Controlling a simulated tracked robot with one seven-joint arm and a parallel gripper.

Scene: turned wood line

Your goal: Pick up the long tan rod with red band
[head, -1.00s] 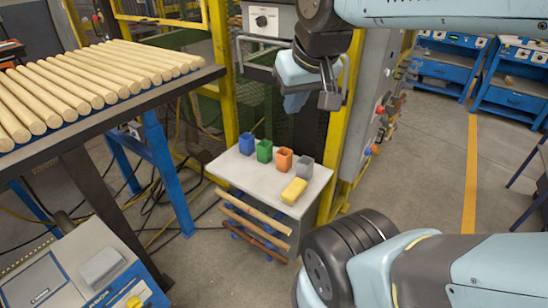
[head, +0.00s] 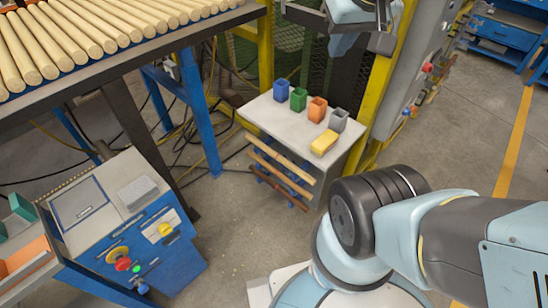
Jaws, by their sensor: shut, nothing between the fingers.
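Three rods lie slanted, one below another, on blue holders at the front of a small white-topped stand. The uppermost, a long tan rod (head: 280,159), is the palest; the brown rod (head: 281,176) and a darker brown rod (head: 278,188) are below it. I cannot make out a red band at this size. My gripper (head: 341,46) is at the top of the head view, partly cut off by the frame edge. It is shut and empty, apart from the rods, and appears above and behind the stand's top in the picture.
The white stand top (head: 272,112) holds blue (head: 281,91), green (head: 298,99), orange (head: 317,109) and grey cups (head: 338,120) and a yellow block (head: 324,143). A blue control console (head: 150,250) is lower left. A rack of pale dowels (head: 90,40) is upper left. Floor before the stand is clear.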

